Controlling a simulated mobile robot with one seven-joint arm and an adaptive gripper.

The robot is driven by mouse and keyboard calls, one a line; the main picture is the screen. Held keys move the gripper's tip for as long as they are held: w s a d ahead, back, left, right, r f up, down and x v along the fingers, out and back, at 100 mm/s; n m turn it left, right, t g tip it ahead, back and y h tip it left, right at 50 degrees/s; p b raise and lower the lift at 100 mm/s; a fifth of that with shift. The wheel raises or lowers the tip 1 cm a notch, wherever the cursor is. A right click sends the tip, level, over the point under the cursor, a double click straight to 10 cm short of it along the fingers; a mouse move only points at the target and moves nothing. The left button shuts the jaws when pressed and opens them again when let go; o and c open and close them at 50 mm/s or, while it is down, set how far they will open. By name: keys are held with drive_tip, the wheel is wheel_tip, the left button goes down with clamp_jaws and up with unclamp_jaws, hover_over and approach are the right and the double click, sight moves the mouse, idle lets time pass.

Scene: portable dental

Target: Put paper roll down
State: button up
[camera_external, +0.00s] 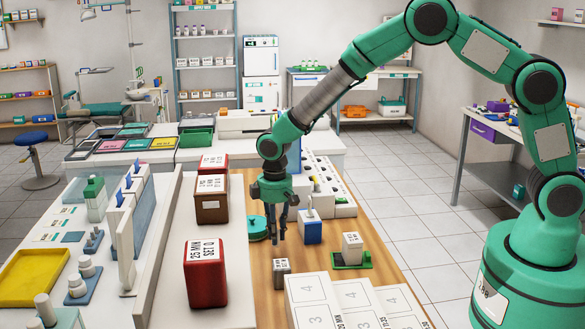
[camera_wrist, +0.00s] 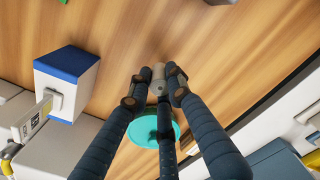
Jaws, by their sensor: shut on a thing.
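My gripper (camera_external: 276,230) points down over the wooden table top (camera_external: 345,278). In the wrist view its dark fingers (camera_wrist: 158,86) are closed around a small beige-grey cylinder (camera_wrist: 157,73), which looks like the paper roll. The roll is pinched at the fingertips, and the fingers cover part of it. I cannot make out the roll in the external view. I cannot tell whether it touches the wood.
A teal round item (camera_external: 257,229) lies close beside my fingers. A blue-and-white box (camera_external: 310,228), a small dark box (camera_external: 281,269) and a green tray (camera_external: 364,261) stand nearby. Red (camera_external: 205,278) and brown (camera_external: 211,202) boxes line the white ledge at left. Bare wood shows between them.

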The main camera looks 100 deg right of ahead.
drive_tip(key=shift+f+b, duration=0.5)
drive_tip(key=shift+f, duration=1.3)
drive_tip(key=shift+f, duration=0.1)
drive_tip(key=o, duration=0.9)
wheel_tip(320, 180, up, 12)
drive_tip(key=shift+r+p, duration=0.15)
drive_tip(key=shift+p, duration=1.05)
